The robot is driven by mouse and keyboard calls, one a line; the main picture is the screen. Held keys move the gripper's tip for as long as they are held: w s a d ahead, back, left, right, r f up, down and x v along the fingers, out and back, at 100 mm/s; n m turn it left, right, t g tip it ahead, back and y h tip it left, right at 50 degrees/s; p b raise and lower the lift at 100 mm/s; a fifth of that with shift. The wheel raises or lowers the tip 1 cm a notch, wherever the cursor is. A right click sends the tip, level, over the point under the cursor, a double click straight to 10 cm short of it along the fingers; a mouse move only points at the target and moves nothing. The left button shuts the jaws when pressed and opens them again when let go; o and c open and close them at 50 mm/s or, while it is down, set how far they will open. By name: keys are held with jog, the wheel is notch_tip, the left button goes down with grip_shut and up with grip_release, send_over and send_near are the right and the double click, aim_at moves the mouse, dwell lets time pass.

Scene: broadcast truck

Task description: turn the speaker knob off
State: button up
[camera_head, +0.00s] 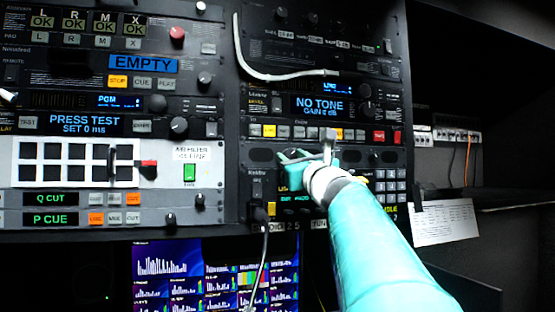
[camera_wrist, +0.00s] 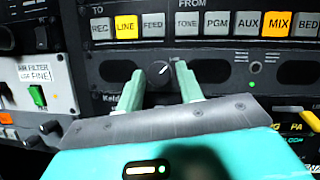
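The speaker knob (camera_wrist: 158,73) is a small round black knob with a pale pointer line tilted to the upper right. It sits on a dark panel between two oval speaker grilles in the wrist view. My gripper (camera_wrist: 160,69) has its two pale green fingers apart, one on each side of the knob, with visible gaps between fingers and knob. Whether the fingertips reach as deep as the knob is hard to tell. In the head view my gripper (camera_head: 308,157) is in front of the same panel and hides the knob.
A row of lit buttons (camera_wrist: 200,24) runs just above the knob. A screen (camera_head: 215,270) is below the rack. A paper sheet (camera_head: 446,223) hangs at the right.

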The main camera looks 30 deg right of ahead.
jog(key=c, duration=0.6)
jog(key=shift+c, duration=0.2)
